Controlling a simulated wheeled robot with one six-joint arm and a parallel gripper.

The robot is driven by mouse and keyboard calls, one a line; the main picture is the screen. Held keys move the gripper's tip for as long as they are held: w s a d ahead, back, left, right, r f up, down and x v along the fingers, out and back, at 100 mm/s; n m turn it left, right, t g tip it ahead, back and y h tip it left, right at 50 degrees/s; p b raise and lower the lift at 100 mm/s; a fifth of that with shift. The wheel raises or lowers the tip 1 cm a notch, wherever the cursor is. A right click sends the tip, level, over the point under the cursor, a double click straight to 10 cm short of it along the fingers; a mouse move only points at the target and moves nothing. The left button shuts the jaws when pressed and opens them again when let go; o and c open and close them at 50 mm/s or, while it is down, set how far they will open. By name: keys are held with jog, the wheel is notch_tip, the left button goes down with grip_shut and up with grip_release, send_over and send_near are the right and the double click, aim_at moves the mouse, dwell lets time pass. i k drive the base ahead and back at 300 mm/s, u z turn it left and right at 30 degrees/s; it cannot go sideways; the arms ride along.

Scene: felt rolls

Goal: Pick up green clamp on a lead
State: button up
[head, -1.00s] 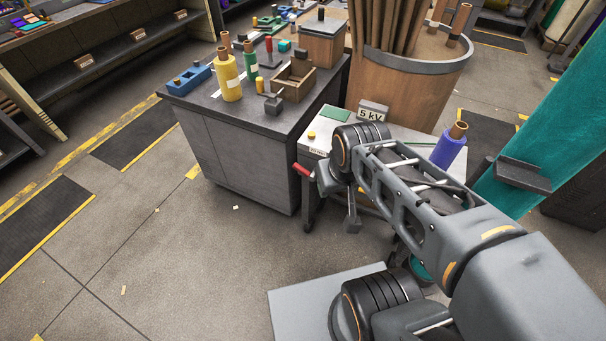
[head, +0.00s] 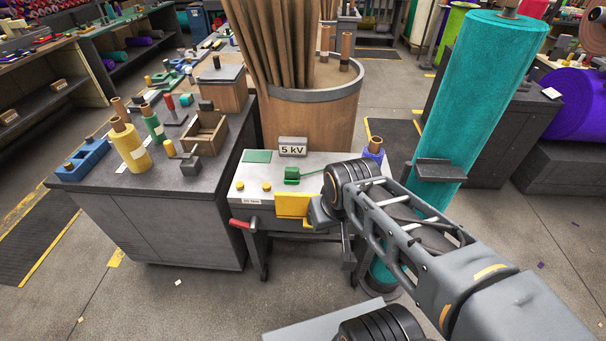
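The green clamp (head: 292,173) lies on the pale top of a small table (head: 262,178), in front of the "5 kV" sign (head: 293,147). Its thin green lead (head: 312,170) runs right and passes behind my arm. The wrist end of my arm is at the table's front right, to the right of and nearer than the clamp. My gripper (head: 320,214) is mostly hidden by my own wrist, beside a yellow plate (head: 293,205) at the table's front edge. Its fingers cannot be made out, and the clamp is apart from it.
A green pad (head: 257,156) and yellow knobs share the tabletop, with a red handle (head: 240,224) at its front left. A dark bench (head: 170,225) with spools stands left. A wooden drum (head: 310,125) is behind. A teal roll (head: 465,95) stands right. Floor at front left is open.

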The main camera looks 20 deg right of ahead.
aim_at(292, 174)
jog(key=z, duration=0.15)
jog(key=k, duration=0.35)
jog(key=u, duration=1.3)
jog(key=i, duration=0.8)
jog(key=z, duration=0.95)
jog(key=i, duration=0.45)
jog(key=z, duration=0.45)
